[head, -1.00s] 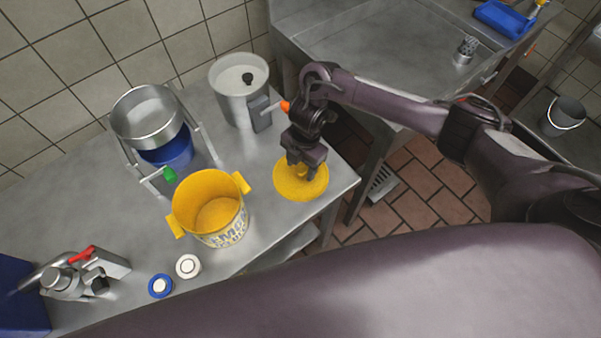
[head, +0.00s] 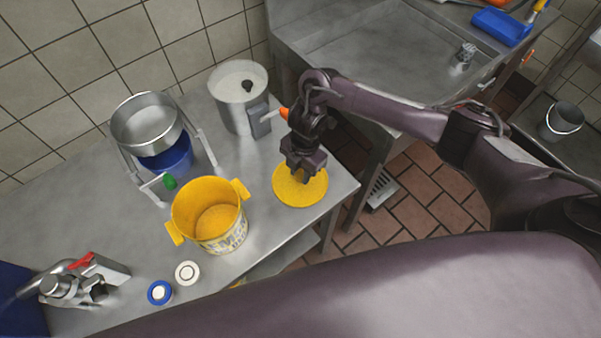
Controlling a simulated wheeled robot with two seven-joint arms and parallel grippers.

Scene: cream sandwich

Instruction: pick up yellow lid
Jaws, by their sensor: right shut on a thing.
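The yellow lid (head: 300,193) is a flat round disc at the right end of the steel table, near its front corner. My right gripper (head: 303,176) points down over the lid and is shut on its knob or upper middle, which the fingers hide. I cannot tell whether the lid touches the table or is slightly above it. The yellow bucket (head: 212,212) stands open and upright to the left of the lid. My left gripper does not show.
A steel pot (head: 240,92) stands behind the lid. A sieve on a stand (head: 147,122) with a blue container (head: 168,158) is at the back left. White (head: 187,272) and blue (head: 159,292) round pieces lie in front. A sink (head: 385,55) is at the back right.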

